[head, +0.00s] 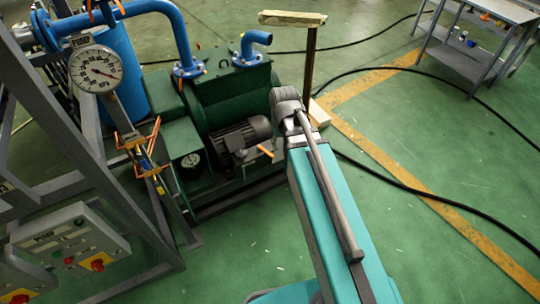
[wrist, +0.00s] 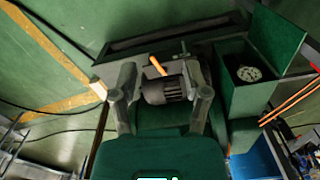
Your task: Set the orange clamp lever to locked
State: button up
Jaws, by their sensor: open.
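The orange clamp lever (head: 265,150) sits beside the grey finned motor (head: 240,136) of the green pump unit in the head view. In the wrist view the lever (wrist: 157,65) stands tilted in front of the motor (wrist: 163,90), on a grey bracket. My gripper (wrist: 160,92) is open and empty, with its two fingers spread to either side of the motor in that picture. The lever shows between and slightly beyond the fingertips; I see no contact. In the head view my arm's end (head: 288,105) is right of the motor, and its fingers are not clearly visible.
A green box with a dial (wrist: 249,73) stands right of the motor in the wrist view. A post with a pale top (head: 292,18) stands behind my arm. A grey frame with a control panel (head: 72,240) is at left. Cables cross the floor.

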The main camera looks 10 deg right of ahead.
aim_at(269, 152)
jog(key=w+f+n+b, duration=0.3)
jog(key=w+f+b, duration=0.5)
jog(key=w, duration=0.4)
jog(key=w+f+n+b, duration=0.3)
jog(key=w+f+b, duration=0.6)
jog(key=w+f, duration=0.2)
jog(key=shift+w, duration=0.65)
jog(key=shift+b, duration=0.3)
notch_tip(269, 152, down, 14)
jog(key=b, duration=1.3)
jog(key=shift+r+b, duration=0.15)
jog(key=shift+b, duration=0.15)
grip_shut()
jog(key=shift+d, duration=0.1)
